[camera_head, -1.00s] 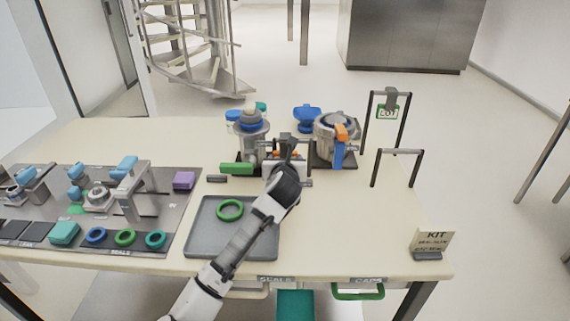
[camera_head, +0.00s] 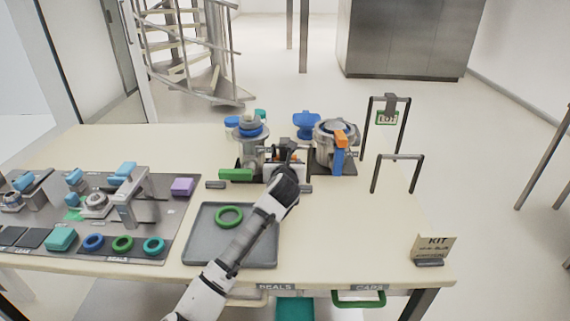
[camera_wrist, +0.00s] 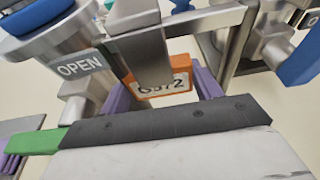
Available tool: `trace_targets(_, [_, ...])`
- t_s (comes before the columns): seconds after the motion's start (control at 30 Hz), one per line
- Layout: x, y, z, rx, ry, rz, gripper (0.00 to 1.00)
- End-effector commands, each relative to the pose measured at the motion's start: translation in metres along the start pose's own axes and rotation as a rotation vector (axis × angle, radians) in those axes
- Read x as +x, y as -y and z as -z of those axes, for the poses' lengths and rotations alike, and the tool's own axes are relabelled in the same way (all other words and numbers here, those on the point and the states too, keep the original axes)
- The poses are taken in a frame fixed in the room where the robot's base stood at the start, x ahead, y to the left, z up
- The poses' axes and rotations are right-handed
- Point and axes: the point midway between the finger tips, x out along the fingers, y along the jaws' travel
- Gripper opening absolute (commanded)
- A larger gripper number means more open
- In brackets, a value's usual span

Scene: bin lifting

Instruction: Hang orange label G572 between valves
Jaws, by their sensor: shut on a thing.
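The orange label (camera_wrist: 181,83) has a white face reading G572, its first characters partly covered by a metal piece (camera_wrist: 141,45) in front of it. My gripper (camera_wrist: 163,90) is shut on the label, its purple fingers on either side. In the head view my gripper (camera_head: 287,160) is between the two valves, and the label is mostly hidden by it. The left valve (camera_head: 249,152) has a blue and grey top; an OPEN plate (camera_wrist: 81,67) shows beside it in the wrist view. The right valve (camera_head: 325,137) has an orange and blue handle. I cannot tell whether the label touches a support.
A metal bar (camera_wrist: 205,17) crosses close above the label. A grey tray (camera_head: 200,247) with a green ring (camera_head: 229,216) lies in front. A dark parts board (camera_head: 150,241) is at left. Two frames (camera_head: 404,125) (camera_head: 418,176) and a KIT card (camera_head: 437,246) are at right.

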Motion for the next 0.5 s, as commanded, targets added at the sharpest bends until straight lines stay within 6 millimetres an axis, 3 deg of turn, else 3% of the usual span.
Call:
trace_targets(0.1, [-0.0001, 0.0000, -0.0003, 0.000, 0.001, 0.000, 0.38])
trace_targets(0.13, [-0.0001, 0.0000, -0.0003, 0.000, 0.000, 0.000, 0.67])
trace_targets(0.3, [-0.0002, 0.0001, -0.0003, 0.000, 0.000, 0.000, 0.89])
trace_targets(0.5, [-0.0001, 0.0001, 0.0001, 0.000, 0.000, 0.000, 0.89])
